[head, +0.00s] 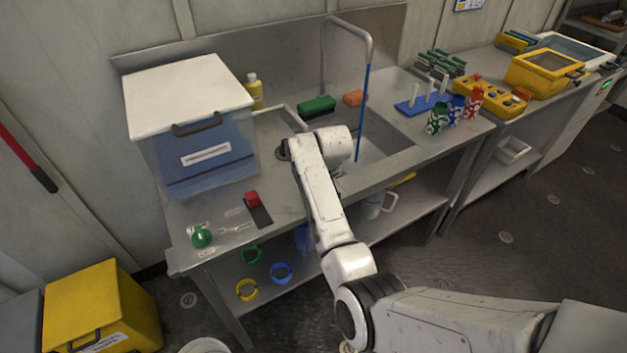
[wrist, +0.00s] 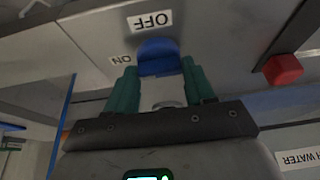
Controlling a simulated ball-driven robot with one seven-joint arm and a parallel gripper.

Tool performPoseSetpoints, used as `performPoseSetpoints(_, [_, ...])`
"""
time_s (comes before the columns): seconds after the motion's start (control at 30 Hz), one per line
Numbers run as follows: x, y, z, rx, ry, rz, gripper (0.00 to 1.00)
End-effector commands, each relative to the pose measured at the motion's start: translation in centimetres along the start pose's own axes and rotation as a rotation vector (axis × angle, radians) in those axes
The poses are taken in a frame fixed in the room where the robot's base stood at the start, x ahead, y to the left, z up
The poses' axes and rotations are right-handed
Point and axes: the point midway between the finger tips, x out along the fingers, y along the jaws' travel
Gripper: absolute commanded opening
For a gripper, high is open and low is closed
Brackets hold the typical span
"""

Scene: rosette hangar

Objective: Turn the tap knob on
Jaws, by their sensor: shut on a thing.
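The blue tap knob (wrist: 158,52) shows in the wrist view on a grey metal panel. An OFF label (wrist: 150,20) and an ON label (wrist: 121,60), both upside down, sit beside it. My gripper (wrist: 158,67) has its teal fingers on either side of the knob, shut on it. The knob and fingers are hidden behind my arm in the head view. The tall bent tap pipe (head: 371,40) stands over the sink. A straight blue stream (head: 362,115) runs from its spout into the sink, and also shows in the wrist view (wrist: 64,125).
A white-lidded container (head: 187,97) stands left of my arm. A red-topped dark piece (head: 252,198) and green flask (head: 201,237) lie near the front edge. Green (head: 317,106) and orange (head: 354,97) blocks sit behind the sink. A blue rack (head: 421,104) and patterned cans stand right.

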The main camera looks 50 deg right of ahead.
Motion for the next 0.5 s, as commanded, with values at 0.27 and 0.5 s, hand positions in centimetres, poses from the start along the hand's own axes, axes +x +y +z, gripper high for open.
performPoseSetpoints(0.27, [-0.07,-0.04,-0.14,-0.008,0.004,-0.003,0.23])
performPoseSetpoints(0.5, [-0.06,-0.04,-0.13,-0.007,0.003,-0.002,0.64])
